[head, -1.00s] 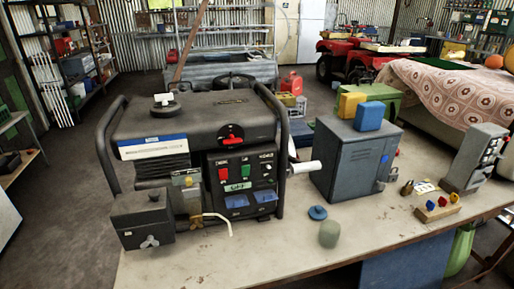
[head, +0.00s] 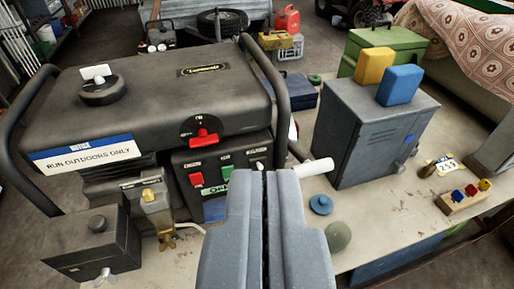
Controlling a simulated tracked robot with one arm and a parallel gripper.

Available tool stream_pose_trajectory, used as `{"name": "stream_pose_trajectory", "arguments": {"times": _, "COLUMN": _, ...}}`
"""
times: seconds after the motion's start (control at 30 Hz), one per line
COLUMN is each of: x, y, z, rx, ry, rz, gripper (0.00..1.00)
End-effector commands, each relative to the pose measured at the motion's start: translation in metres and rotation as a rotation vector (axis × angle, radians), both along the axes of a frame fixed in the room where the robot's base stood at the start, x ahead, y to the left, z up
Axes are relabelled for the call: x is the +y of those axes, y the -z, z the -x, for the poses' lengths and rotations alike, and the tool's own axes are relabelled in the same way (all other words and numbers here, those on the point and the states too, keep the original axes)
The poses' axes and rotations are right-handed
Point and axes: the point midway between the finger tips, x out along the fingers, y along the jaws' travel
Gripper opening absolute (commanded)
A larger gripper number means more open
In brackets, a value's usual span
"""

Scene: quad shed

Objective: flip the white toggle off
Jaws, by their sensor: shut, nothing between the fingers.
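The generator (head: 150,110) stands on the bench, with its dark control panel (head: 183,165) facing me. The panel carries a red rocker switch (head: 196,180), a green switch (head: 227,173) and, at its right end, a small pale toggle (head: 258,165). The toggle is too small to tell which way it leans. My gripper (head: 265,172) is shut and empty, its fingertips just below and in front of that toggle in the picture. I cannot tell whether they touch it. My fingers hide the lower right of the panel.
A red lever (head: 203,137) sits above the panel. A white pipe (head: 314,169) sticks out right of the generator. A blue cap (head: 321,204), a grey-green ball (head: 337,236) and a blue-grey cabinet (head: 368,140) stand on the bench to the right.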

Motion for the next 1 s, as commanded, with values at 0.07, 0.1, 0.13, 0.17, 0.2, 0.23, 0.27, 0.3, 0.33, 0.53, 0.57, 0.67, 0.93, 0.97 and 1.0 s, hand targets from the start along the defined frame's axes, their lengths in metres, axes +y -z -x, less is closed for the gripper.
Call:
{"name": "stream_pose_trajectory", "arguments": {"times": 0.07, "x": 0.0, "y": 0.0, "z": 0.0, "rx": 0.0, "ry": 0.0, "rz": 0.0, "gripper": 0.0}}
{"name": "stream_pose_trajectory", "arguments": {"times": 0.1, "x": 0.0, "y": 0.0, "z": 0.0, "rx": 0.0, "ry": 0.0, "rz": 0.0, "gripper": 0.0}}
{"name": "stream_pose_trajectory", "arguments": {"times": 0.13, "x": 0.0, "y": 0.0, "z": 0.0, "rx": 0.0, "ry": 0.0, "rz": 0.0, "gripper": 0.0}}
{"name": "stream_pose_trajectory", "arguments": {"times": 0.17, "x": 0.0, "y": 0.0, "z": -0.001, "rx": 0.001, "ry": 0.0, "rz": 0.001, "gripper": 0.0}}
{"name": "stream_pose_trajectory", "arguments": {"times": 0.2, "x": 0.0, "y": -0.001, "z": -0.002, "rx": 0.005, "ry": -0.001, "rz": 0.002, "gripper": 0.0}}
{"name": "stream_pose_trajectory", "arguments": {"times": 0.23, "x": -0.001, "y": -0.001, "z": -0.005, "rx": 0.009, "ry": -0.004, "rz": 0.003, "gripper": 0.0}}
{"name": "stream_pose_trajectory", "arguments": {"times": 0.27, "x": -0.002, "y": 0.0, "z": -0.008, "rx": 0.015, "ry": -0.006, "rz": 0.007, "gripper": 0.0}}
{"name": "stream_pose_trajectory", "arguments": {"times": 0.3, "x": -0.003, "y": 0.001, "z": -0.014, "rx": 0.027, "ry": -0.011, "rz": 0.011, "gripper": 0.0}}
{"name": "stream_pose_trajectory", "arguments": {"times": 0.33, "x": -0.004, "y": 0.002, "z": -0.02, "rx": 0.039, "ry": -0.016, "rz": 0.015, "gripper": 0.0}}
{"name": "stream_pose_trajectory", "arguments": {"times": 0.53, "x": -0.016, "y": 0.023, "z": -0.076, "rx": 0.151, "ry": -0.07, "rz": 0.066, "gripper": 0.0}}
{"name": "stream_pose_trajectory", "arguments": {"times": 0.57, "x": -0.017, "y": 0.029, "z": -0.085, "rx": 0.171, "ry": -0.081, "rz": 0.075, "gripper": 0.0}}
{"name": "stream_pose_trajectory", "arguments": {"times": 0.67, "x": -0.02, "y": 0.047, "z": -0.11, "rx": 0.231, "ry": -0.119, "rz": 0.106, "gripper": 0.0}}
{"name": "stream_pose_trajectory", "arguments": {"times": 0.93, "x": -0.019, "y": 0.107, "z": -0.159, "rx": 0.384, "ry": -0.235, "rz": 0.178, "gripper": 0.0}}
{"name": "stream_pose_trajectory", "arguments": {"times": 0.97, "x": -0.019, "y": 0.114, "z": -0.162, "rx": 0.399, "ry": -0.248, "rz": 0.184, "gripper": 0.0}}
{"name": "stream_pose_trajectory", "arguments": {"times": 1.0, "x": -0.018, "y": 0.122, "z": -0.166, "rx": 0.416, "ry": -0.265, "rz": 0.192, "gripper": 0.0}}
